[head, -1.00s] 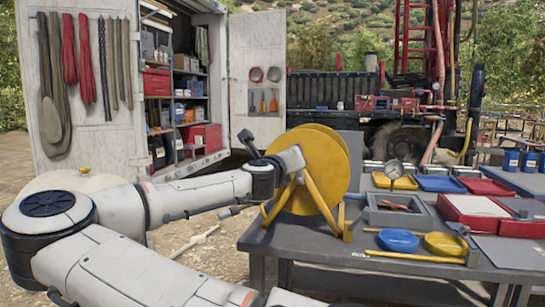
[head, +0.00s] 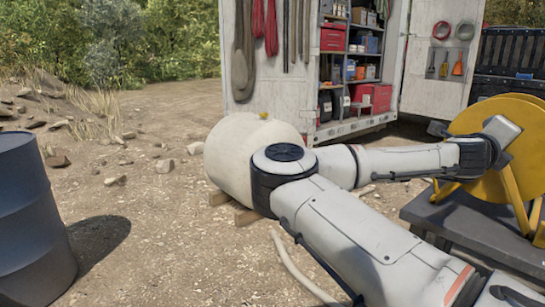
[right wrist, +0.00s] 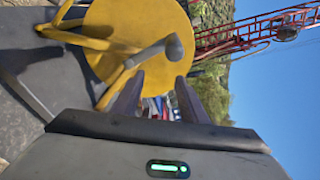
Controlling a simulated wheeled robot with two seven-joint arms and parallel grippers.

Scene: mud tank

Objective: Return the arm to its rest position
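A dark blue barrel (head: 30,215) stands at the left. A grey table (head: 450,215) carries the reel. An open white cabinet (head: 300,75) stands behind. Open gravel lies between barrel and tank.

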